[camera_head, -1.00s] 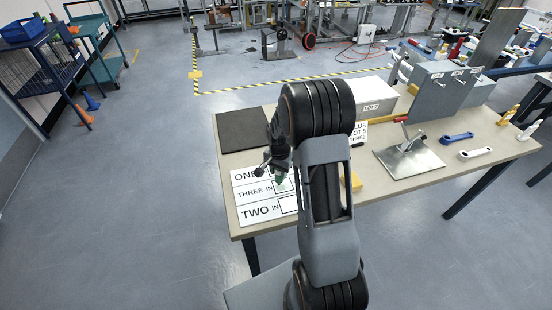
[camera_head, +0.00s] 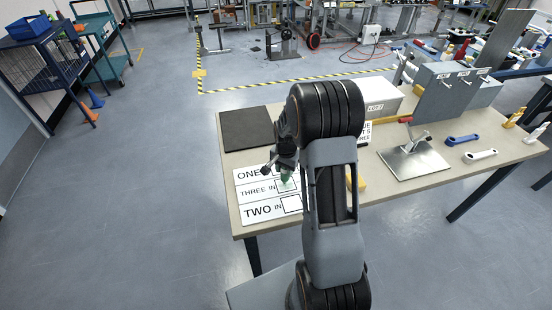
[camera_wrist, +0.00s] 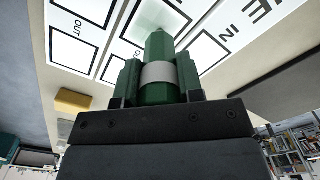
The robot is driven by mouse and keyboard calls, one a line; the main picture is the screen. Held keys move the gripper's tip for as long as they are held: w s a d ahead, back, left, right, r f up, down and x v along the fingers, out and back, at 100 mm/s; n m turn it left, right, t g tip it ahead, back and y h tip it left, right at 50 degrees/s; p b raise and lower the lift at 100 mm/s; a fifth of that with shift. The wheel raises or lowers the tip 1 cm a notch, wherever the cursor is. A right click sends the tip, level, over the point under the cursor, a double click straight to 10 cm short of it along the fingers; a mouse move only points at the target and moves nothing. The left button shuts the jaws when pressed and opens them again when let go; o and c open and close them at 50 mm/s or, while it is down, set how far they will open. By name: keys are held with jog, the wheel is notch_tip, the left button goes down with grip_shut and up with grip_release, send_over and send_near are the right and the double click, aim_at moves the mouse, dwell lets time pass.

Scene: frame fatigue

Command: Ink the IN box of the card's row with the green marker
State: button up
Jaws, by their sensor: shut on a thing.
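My gripper (camera_head: 285,164) is shut on the green marker (camera_head: 285,176), which points down over the white sheet (camera_head: 246,213). In the wrist view the marker (camera_wrist: 156,94) is dark green with a pale band, between the jaws. The sheet has rows ONE, THREE and TWO with boxes. The marker is over the IN box of the THREE row (camera_head: 290,187), where a pale green tint shows; I cannot tell whether the tip touches. The card (camera_head: 364,133) stands behind my arm, partly hidden; earlier it read "LUE", "LOT 5", "THREE".
A dark mat (camera_head: 247,128) lies behind the sheet. A yellow block (camera_head: 360,183) is partly hidden by my arm.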

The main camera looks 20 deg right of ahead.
jog(key=a, duration=0.3)
jog(key=shift+w+a, duration=0.1)
jog(key=shift+w, duration=0.15)
notch_tip(320, 180, up, 8)
jog(key=p, duration=0.5)
dwell(0.6)
